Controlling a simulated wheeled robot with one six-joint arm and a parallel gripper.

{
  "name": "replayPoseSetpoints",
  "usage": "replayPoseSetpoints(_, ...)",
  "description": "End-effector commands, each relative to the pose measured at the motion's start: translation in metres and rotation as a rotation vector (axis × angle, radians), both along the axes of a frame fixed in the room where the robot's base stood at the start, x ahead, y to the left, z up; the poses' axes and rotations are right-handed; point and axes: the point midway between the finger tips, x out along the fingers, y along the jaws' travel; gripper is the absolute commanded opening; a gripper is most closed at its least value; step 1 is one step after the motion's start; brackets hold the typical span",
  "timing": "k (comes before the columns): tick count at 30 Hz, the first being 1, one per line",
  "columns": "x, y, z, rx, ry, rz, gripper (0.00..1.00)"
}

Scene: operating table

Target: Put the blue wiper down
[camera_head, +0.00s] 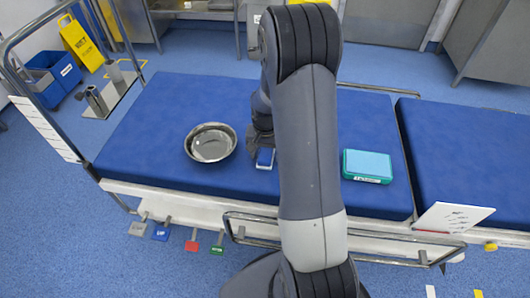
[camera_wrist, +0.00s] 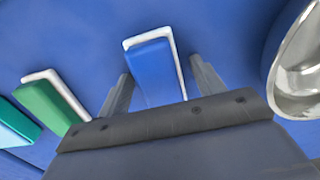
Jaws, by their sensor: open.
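The blue wiper (camera_wrist: 155,72), a blue block with a white edge, is between the two fingers of my gripper (camera_wrist: 161,67) in the wrist view. The fingers are apart, with a gap on each side of the wiper. In the head view the blue wiper (camera_head: 265,158) shows at my gripper (camera_head: 262,143), on the blue padded table (camera_head: 160,110), right of the steel bowl. Its lower end in the wrist view is hidden by my gripper body.
The steel bowl (camera_head: 211,143) is close on the left; it also shows in the wrist view (camera_wrist: 302,75). A teal box (camera_head: 367,166) sits to the right. A green wiper (camera_wrist: 48,107) lies near it, hidden behind my arm in the head view. The table's left part is clear.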

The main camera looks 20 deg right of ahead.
Motion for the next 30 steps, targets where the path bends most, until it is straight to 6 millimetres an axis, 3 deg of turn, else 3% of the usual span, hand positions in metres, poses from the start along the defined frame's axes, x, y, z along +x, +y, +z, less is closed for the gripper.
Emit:
replayPoseSetpoints(11, -0.003, 0.0, 0.002, 0.003, 0.009, -0.002, 0.66)
replayPoseSetpoints(24, -0.001, 0.0, 0.092, 0.001, -0.001, -0.001, 0.66)
replayPoseSetpoints(30, -0.001, 0.0, 0.117, 0.001, 0.002, -0.001, 0.66)
